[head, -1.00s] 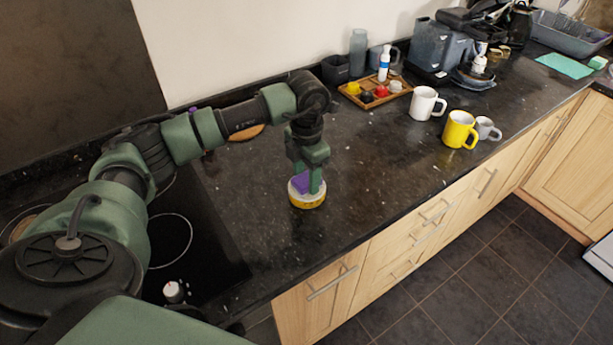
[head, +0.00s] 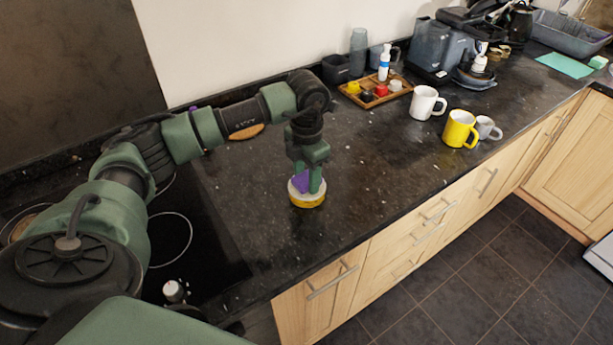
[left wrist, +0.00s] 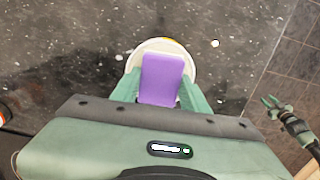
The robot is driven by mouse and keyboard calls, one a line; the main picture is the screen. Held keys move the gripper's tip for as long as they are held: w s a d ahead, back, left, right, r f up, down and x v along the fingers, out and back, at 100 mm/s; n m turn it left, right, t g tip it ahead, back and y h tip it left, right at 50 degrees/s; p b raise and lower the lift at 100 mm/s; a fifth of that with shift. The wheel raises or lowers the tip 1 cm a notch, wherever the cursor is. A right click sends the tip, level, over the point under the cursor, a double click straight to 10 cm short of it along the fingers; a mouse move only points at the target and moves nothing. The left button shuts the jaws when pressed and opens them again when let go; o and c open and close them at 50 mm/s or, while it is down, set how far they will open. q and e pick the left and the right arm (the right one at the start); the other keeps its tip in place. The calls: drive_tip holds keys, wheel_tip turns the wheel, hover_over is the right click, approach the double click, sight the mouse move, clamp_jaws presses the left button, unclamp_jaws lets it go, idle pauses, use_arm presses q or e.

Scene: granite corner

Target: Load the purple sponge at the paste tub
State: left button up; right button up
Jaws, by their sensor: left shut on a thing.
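The purple sponge (head: 300,182) is held between the fingers of my left gripper (head: 308,186), which is shut on it. The sponge also shows in the left wrist view (left wrist: 162,78), between the green fingers. The paste tub (head: 307,200), yellow with a pale top, stands on the dark counter directly below the sponge. In the left wrist view the tub's pale rim (left wrist: 190,62) shows around the sponge. The sponge's lower end is at the tub's top; I cannot tell how deep it reaches. A green open gripper, my right one (left wrist: 276,108), shows at the right of the left wrist view, away from the tub.
A white mug (head: 424,103), a yellow mug (head: 459,130) and a grey mug (head: 487,128) stand to the right. A wooden tray (head: 375,100) with small containers lies behind. The hob (head: 205,250) is at left. The counter's front edge is near the tub.

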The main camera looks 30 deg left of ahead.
sight(307, 178)
use_arm(q)
drive_tip(key=shift+s, duration=0.1)
idle(0.3)
drive_tip(key=shift+r+p, duration=2.15)
drive_tip(key=shift+r, duration=1.35)
